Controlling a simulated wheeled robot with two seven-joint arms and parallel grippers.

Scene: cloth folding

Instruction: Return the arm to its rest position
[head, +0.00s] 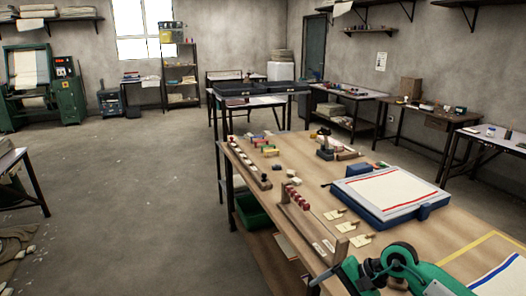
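One of my arms, green and black, reaches in at the bottom right over the near part of the wooden table (300,172); I take it to be the right one. Its dark end (372,270) is small and partly cut off, so I cannot tell whether its fingers are open or shut. No held object is visible there. My other gripper is not in view. A white cloth-like sheet with red lines (385,190) lies flat on a blue frame (425,210) on the table, apart from the arm.
Wooden racks with pegs (308,222) and (247,165) stand along the table's left edge. Small tagged cards (361,239) lie near the arm. A yellow-edged sheet (470,262) is at the lower right. A green bin (250,212) sits below. The floor (130,190) at left is mostly open.

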